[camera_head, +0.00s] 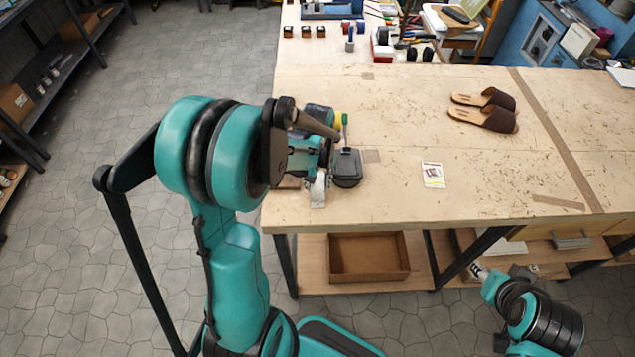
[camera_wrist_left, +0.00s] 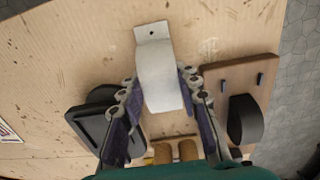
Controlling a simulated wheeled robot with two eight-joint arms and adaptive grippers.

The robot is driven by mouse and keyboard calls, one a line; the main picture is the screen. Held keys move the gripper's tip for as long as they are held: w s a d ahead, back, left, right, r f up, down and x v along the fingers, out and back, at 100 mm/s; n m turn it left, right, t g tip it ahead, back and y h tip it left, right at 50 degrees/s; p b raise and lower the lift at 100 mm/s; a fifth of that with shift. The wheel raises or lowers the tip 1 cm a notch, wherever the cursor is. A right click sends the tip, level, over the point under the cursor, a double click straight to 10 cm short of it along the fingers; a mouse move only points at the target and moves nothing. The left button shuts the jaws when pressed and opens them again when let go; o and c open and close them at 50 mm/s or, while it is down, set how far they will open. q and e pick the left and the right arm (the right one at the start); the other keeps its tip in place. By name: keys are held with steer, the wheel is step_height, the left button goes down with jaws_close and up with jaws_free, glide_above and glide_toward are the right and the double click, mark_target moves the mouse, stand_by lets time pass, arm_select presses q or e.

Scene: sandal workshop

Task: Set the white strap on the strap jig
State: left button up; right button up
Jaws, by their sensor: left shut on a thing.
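The white strap (camera_wrist_left: 160,78) is a curved band with a flat holed tab at its far end. My left gripper (camera_wrist_left: 158,88) is shut on it, with one finger on each side. In the head view the strap (camera_head: 318,190) shows below my left gripper (camera_head: 322,172), near the table's left front corner.
A black flat-topped object (camera_head: 347,168) stands close beside my left gripper. A small card (camera_head: 433,175) and a pair of brown sandals (camera_head: 485,110) lie on the worktable (camera_head: 395,105). Tools and small boxes crowd the back. The table's middle is mostly clear.

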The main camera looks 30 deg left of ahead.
mark_target(318, 183)
arm_select(q)
steer(key=o, duration=0.8)
steer(key=shift+f, duration=0.1)
steer(key=shift+o, duration=0.2)
steer(key=shift+r+p, duration=0.3)
steer(key=shift+p, duration=0.05)
step_height(318, 183, up, 11)
steer(key=p, duration=0.2)
steer(key=s+d+r+m+t, duration=0.5)
steer(key=s+d+m+t, duration=0.1)
steer(key=s+d, duration=0.4)
steer(key=shift+t, duration=0.6)
steer(key=shift+s, duration=0.1)
